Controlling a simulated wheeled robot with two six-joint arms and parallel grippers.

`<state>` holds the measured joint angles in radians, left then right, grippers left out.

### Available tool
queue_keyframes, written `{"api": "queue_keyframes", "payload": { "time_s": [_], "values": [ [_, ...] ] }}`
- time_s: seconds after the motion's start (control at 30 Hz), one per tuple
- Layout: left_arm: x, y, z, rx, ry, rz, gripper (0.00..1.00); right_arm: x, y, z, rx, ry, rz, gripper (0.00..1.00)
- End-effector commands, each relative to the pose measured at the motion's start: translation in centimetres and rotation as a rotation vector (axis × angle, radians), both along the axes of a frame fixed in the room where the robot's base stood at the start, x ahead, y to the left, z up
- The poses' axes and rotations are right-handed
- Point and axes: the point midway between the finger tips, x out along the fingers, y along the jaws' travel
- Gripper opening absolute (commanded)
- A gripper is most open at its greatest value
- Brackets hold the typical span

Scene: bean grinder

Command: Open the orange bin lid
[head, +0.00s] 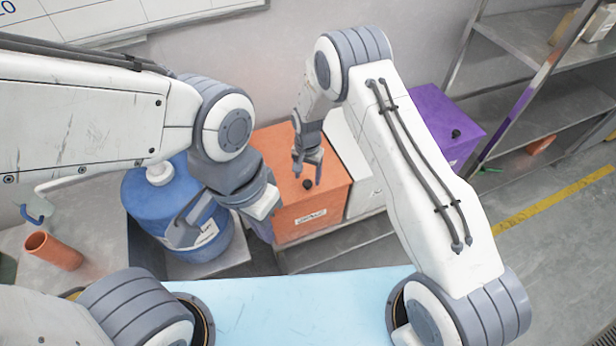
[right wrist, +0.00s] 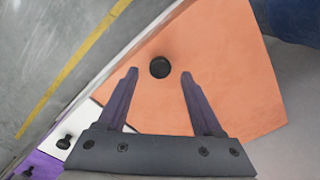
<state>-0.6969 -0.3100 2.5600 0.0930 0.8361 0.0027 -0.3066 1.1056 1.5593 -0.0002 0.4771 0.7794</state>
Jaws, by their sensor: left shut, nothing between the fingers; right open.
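The orange bin (head: 312,218) stands on a low shelf against the wall, with its lid shut. Its lid (right wrist: 225,70) has a round black knob (right wrist: 160,67), which also shows in the head view (head: 308,184). My right gripper (head: 307,183) is above the lid, pointing down, with its fingers open. In the right wrist view its fingertips (right wrist: 159,72) are on either side of the knob; I cannot tell how high above it they are. My left gripper (head: 225,228) is shut and empty, in front of the blue barrel and left of the orange bin.
A blue barrel (head: 150,205) with a white cap stands left of the orange bin. A white bin (head: 358,172) and a purple bin (head: 447,120) stand to its right. An orange cup (head: 55,251) is on the left table. Metal shelves (head: 550,95) stand at the right.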

Motion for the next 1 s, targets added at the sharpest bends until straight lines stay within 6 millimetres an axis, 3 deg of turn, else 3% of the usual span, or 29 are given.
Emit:
{"api": "queue_keyframes", "payload": {
  "time_s": [0.23, 0.57, 0.73, 1.0],
  "values": [
    [0.0, 0.0, 0.8, 0.000, 0.000, 0.000, 0.00, 0.0, 0.0, -2.4, 0.000, 0.000, 0.001, 0.67],
    [0.0, 0.0, 0.8, 0.000, 0.000, 0.000, 0.00, 0.0, 0.1, -2.8, 0.000, -0.001, 0.001, 0.67],
    [0.0, 0.0, 0.8, 0.000, 0.000, 0.000, 0.00, 0.0, 0.1, -2.8, 0.001, 0.000, 0.001, 0.02],
    [0.0, 0.0, 0.8, 0.000, 0.000, 0.000, 0.00, 0.0, 0.1, -2.7, 0.001, 0.000, 0.001, 0.00]
  ]
}}
